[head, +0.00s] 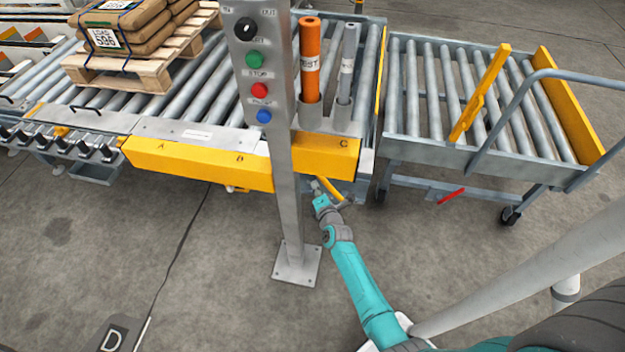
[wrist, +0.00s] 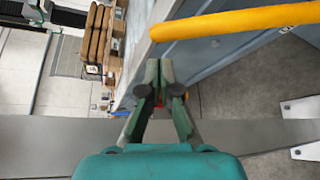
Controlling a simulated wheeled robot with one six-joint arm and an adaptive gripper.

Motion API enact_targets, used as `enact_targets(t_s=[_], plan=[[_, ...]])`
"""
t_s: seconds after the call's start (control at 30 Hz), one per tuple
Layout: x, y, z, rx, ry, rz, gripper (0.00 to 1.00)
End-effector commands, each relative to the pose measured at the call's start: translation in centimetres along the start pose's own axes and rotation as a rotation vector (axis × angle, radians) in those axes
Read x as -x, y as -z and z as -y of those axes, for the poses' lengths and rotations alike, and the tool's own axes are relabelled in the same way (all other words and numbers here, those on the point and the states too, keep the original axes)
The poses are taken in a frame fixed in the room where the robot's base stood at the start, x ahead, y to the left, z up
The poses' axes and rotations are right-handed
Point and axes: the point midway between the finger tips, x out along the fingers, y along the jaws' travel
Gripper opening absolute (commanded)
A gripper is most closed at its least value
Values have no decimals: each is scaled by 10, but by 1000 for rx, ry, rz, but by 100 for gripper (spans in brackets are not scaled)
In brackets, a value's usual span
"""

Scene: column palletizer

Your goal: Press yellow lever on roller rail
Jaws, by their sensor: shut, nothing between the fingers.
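A short yellow lever (head: 331,190) hangs below the yellow front panel marked C on the roller rail, angled down to the right. In the wrist view a yellow bar (wrist: 240,20), which looks like this lever, crosses the upper right. My gripper (head: 315,184) is beside the lever's left side, just right of the control post. In the wrist view the fingers of my gripper (wrist: 166,64) are shut with nothing between them. The bar lies above and to the right of the fingertips, with a visible gap in the picture. Whether they touch in depth cannot be told.
A grey control post (head: 283,170) with buttons stands close left of my gripper. A roller cart (head: 440,155) with another yellow lever (head: 480,95) stands at right. A loaded pallet (head: 125,72) sits on the rollers. The floor in front is mostly clear.

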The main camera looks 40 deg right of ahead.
Motion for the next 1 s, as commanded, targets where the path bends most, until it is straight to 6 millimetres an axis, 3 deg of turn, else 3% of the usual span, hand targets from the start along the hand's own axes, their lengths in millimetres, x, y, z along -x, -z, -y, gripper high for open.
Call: enact_targets(t_s=[0.4, 1.0], plan=[[-41, 0, 0, 0, 0, 0, 0], [-44, 1, -1, -7, -4, -1, 0]])
